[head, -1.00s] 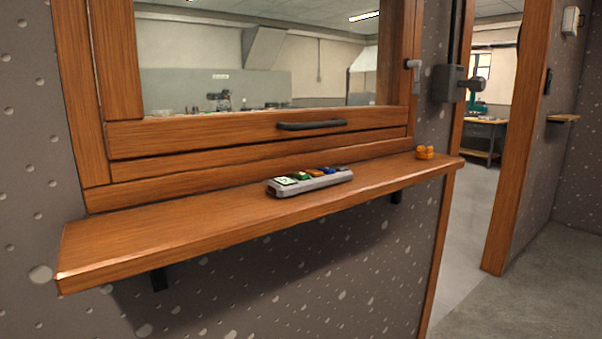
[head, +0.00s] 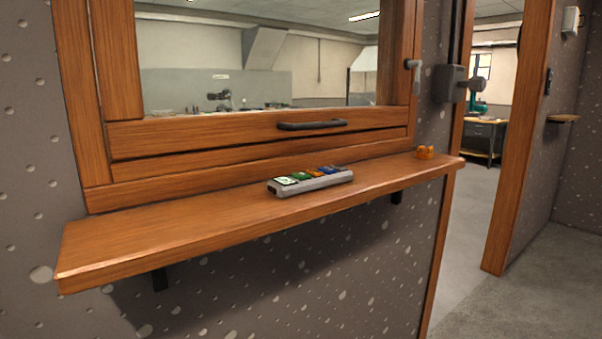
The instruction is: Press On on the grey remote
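The grey remote (head: 312,186) lies on the wooden shelf (head: 150,240) below the window, near the shelf's front edge. It has a row of coloured buttons on top: a whitish one (head: 286,181) at the left end, then green, orange, blue and a dark one at the right end. The button markings are too small to read. Neither of my grippers shows in the head view.
A dark handle (head: 312,125) is on the wooden window frame above the remote. An open doorway (head: 470,200) is to the right. The shelf left of the remote is clear.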

